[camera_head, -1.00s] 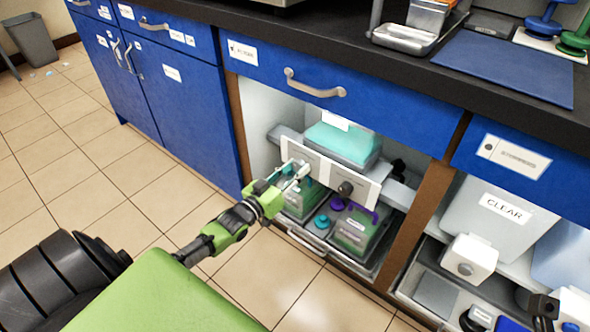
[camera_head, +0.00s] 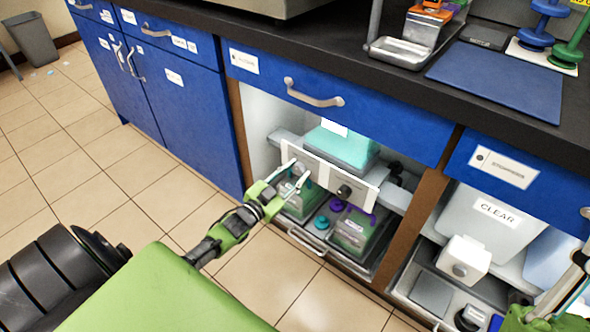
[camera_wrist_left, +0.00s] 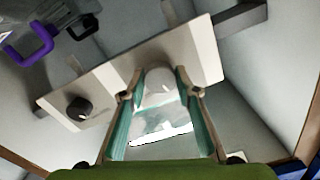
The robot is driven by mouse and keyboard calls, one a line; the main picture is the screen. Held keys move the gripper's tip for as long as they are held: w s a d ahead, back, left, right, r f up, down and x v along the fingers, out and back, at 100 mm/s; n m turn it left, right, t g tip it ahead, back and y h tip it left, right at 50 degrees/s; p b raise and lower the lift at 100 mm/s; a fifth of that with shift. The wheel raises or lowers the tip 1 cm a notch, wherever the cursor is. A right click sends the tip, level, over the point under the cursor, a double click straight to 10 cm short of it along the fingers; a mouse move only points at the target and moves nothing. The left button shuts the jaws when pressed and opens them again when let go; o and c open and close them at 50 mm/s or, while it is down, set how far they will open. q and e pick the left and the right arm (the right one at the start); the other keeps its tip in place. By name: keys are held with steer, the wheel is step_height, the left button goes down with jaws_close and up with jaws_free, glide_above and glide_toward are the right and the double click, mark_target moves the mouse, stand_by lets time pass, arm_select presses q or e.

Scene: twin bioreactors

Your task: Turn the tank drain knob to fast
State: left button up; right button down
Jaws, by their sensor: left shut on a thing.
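A white panel (camera_head: 322,178) in the open cabinet carries two knobs. The dark knob (camera_head: 344,191) is at its right and also shows in the left wrist view (camera_wrist_left: 80,108). A pale knob (camera_wrist_left: 158,84) sits between the fingers of my left gripper (camera_wrist_left: 158,100), which is shut on it. In the head view my left gripper (camera_head: 294,176) is at the panel's left end and its fingers partly hide the pale knob. The knob's setting cannot be read. My right gripper (camera_head: 570,285) is partly in view at the lower right, its fingertips unclear.
A teal-topped tank (camera_head: 340,145) stands behind the panel. Below is a tray (camera_head: 308,240) with green-filled containers (camera_head: 352,232) and small capped items. A blue drawer (camera_head: 370,115) and the dark counter are above. To the right is a bay with a tank labelled CLEAR (camera_head: 497,212).

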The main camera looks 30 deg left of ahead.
arm_select(q)
steer(key=m, duration=0.3)
steer(key=shift+p, duration=0.3)
steer(key=m, duration=0.2)
steer(key=shift+m, duration=2)
steer(key=shift+f+m, duration=0.1)
steer(key=shift+m, duration=1.2)
arm_select(e)
steer(key=w, duration=0.1)
steer(key=w+f+g, duration=0.2)
steer(key=shift+w+a+f+h, duration=0.15)
steer(key=shift+a+f+h, duration=0.05)
steer(key=shift+a+h, duration=0.1)
steer(key=shift+r, duration=0.1)
arm_select(q)
steer(key=o, duration=1.1)
